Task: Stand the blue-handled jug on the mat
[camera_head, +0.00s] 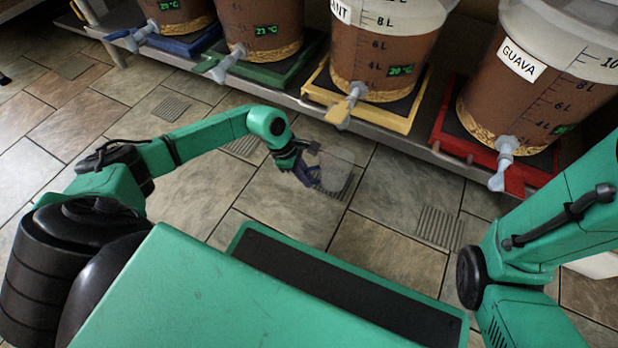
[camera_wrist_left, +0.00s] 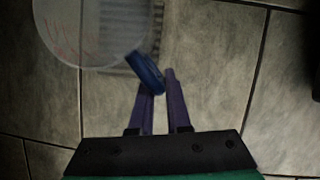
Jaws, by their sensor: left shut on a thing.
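The jug (camera_head: 334,172) is clear and hangs above the tiled floor in the middle of the head view. It fills the top left of the left wrist view (camera_wrist_left: 92,32), with red markings on its wall and its blue handle (camera_wrist_left: 147,73) towards me. My left gripper (camera_head: 305,172) is shut on the blue handle; its purple fingers (camera_wrist_left: 161,100) show in the wrist view. The jug looks empty. I cannot make out a separate mat in either view. My right arm shows at the right, but its gripper is out of view.
A low metal shelf (camera_head: 283,98) runs across the back. It bears several brown-filled buckets with taps, on blue (camera_head: 178,46), green (camera_head: 262,78), yellow (camera_head: 385,118) and red (camera_head: 470,148) bordered bases. The right bucket (camera_head: 545,85) reads GUAVA. Tiled floor between is clear.

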